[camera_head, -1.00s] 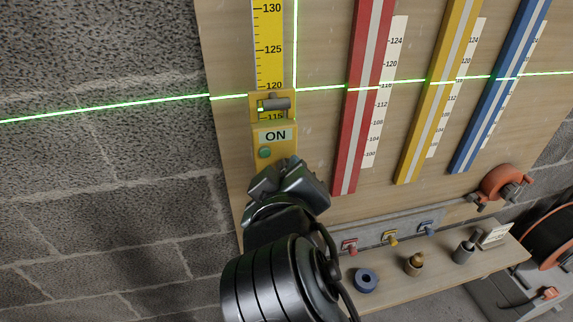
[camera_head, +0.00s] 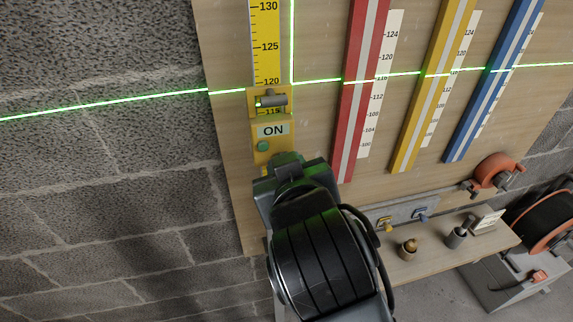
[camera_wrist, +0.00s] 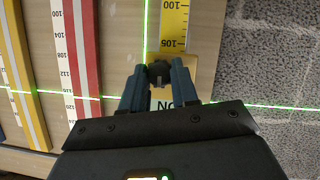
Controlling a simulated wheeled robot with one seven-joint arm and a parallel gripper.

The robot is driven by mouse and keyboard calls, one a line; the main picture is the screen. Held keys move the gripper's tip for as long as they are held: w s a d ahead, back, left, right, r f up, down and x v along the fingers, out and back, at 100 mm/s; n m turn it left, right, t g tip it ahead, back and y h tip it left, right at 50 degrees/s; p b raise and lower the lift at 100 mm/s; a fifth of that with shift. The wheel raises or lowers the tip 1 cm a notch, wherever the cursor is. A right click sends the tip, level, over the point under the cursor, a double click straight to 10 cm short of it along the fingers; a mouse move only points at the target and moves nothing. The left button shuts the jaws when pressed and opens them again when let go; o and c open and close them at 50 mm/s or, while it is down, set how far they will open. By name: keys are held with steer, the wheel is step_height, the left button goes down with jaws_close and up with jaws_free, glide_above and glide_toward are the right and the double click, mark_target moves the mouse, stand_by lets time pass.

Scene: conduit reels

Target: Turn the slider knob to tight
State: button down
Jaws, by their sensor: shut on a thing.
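The yellow slider (camera_head: 285,130) sits on the yellow scale (camera_head: 266,45) at the left of the wooden board. My gripper (camera_head: 278,163) is at the slider's lower end, just below the button. In the wrist view, the dark knob (camera_wrist: 158,72) lies between the two fingers of my gripper (camera_wrist: 158,80), which are shut on it. The label appears upside down there. The knob is hidden behind my gripper in the head view, and I cannot read any mark on it.
Red (camera_head: 360,90), yellow (camera_head: 435,70) and blue (camera_head: 495,75) strips stand right of the slider, with white scales beside them. Green laser lines cross the board. A shelf (camera_head: 440,255) with small fittings is below right. A block wall (camera_head: 100,200) is at left.

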steer(key=c, duration=0.9)
jaws_free()
steer(key=shift+o, duration=0.2)
steer(key=shift+s, duration=0.1)
steer(key=b+v, duration=0.1)
steer(key=v, duration=0.6)
steer(key=shift+s+r, duration=0.2)
steer(key=shift+s, duration=0.05)
steer(key=shift+d, duration=0.1)
